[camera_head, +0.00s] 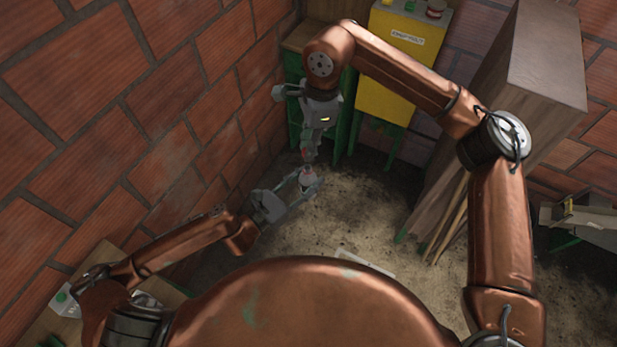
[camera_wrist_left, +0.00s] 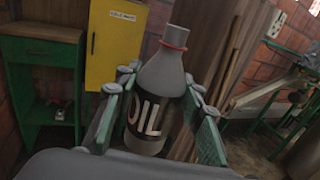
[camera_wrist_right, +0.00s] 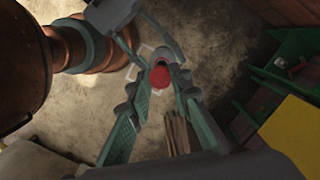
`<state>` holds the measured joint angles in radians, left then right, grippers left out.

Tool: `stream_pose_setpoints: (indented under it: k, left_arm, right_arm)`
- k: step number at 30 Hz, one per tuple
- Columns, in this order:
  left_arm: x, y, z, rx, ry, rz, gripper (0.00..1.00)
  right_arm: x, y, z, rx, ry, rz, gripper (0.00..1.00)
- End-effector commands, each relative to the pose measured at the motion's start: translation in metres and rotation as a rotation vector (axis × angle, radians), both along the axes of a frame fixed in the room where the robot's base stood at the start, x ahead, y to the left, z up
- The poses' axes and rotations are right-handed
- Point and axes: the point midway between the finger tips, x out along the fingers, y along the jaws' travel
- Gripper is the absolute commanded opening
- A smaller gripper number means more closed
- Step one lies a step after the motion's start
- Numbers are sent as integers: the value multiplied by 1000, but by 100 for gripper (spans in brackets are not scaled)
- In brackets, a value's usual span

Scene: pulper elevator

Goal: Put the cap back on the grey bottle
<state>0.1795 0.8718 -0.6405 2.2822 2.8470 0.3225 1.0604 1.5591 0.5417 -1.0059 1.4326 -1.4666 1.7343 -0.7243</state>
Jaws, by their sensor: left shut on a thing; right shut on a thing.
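The grey bottle (camera_wrist_left: 157,80) has a black "OIL" label and a red ring around its neck; its top shows no cap in the left wrist view. My left gripper (camera_head: 303,187) is shut around the bottle's body, and the bottle is held about upright; its green finger pads (camera_wrist_left: 160,125) show on both sides. My right gripper (camera_head: 307,152) is above the bottle, pointing down. It is shut on the red cap (camera_wrist_right: 160,77), which sits between its fingertips. In the right wrist view the bottle (camera_wrist_right: 159,56) lies just beyond the cap, apart from it as far as I can tell.
A yellow cabinet (camera_head: 393,75) and a green-framed table (camera_head: 295,75) stand at the back. A tall brown wooden cabinet (camera_head: 535,60) with leaning planks stands at the right. Brick wall (camera_head: 120,110) runs along the left.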

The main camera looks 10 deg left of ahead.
Motion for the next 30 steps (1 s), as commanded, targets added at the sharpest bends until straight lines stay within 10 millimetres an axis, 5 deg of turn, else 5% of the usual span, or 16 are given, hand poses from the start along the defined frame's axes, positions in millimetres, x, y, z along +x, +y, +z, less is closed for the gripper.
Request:
stream_pose_setpoints:
  k: [16, 30]
  left_arm:
    - [0, 0, 1, -1, -1, -1, 0]
    - [0, 0, 1, -1, -2, -1, 0]
  right_arm:
    - [0, -1, -37, 0, 1, 1, 12]
    - [0, 0, -39, -1, -1, 1, 12]
